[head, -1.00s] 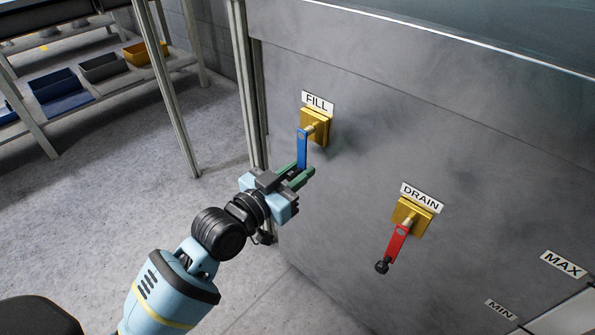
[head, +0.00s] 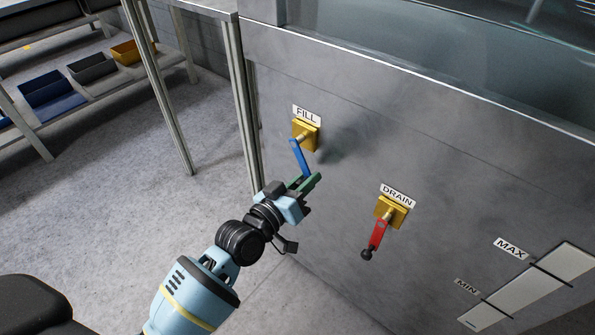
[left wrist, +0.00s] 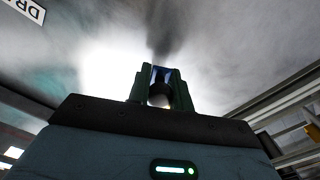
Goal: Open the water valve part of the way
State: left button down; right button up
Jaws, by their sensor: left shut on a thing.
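The FILL valve has a yellow block (head: 306,134) on the grey tank wall, under the FILL label (head: 306,114). Its blue lever (head: 300,157) points down and slants a little to the right. My left gripper (head: 306,183) is shut on the lever's lower end, which its green fingers hide in the head view. In the left wrist view, a bit of the blue lever (left wrist: 161,75) shows between the dark fingers of the left gripper (left wrist: 162,90). My right gripper is not in view.
The DRAIN valve with its red lever (head: 377,235) sits lower right and hangs down-left, clear of my gripper. A level gauge (head: 530,288) with MAX and MIN labels is at the lower right. A metal post (head: 246,125) stands left of the valve. A shelf with bins (head: 52,97) is farther left.

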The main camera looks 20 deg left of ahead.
pick_arm(q)
jog(key=shift+s+d+r+n+p, duration=0.2)
jog(key=shift+d+r+n+p, duration=0.2)
jog(key=shift+d+n+p, duration=0.35)
jog(key=shift+a+n, duration=0.15)
jog(key=shift+n, duration=0.1)
jog(key=c, duration=1.3)
grip_release()
jog(key=shift+o, duration=0.2)
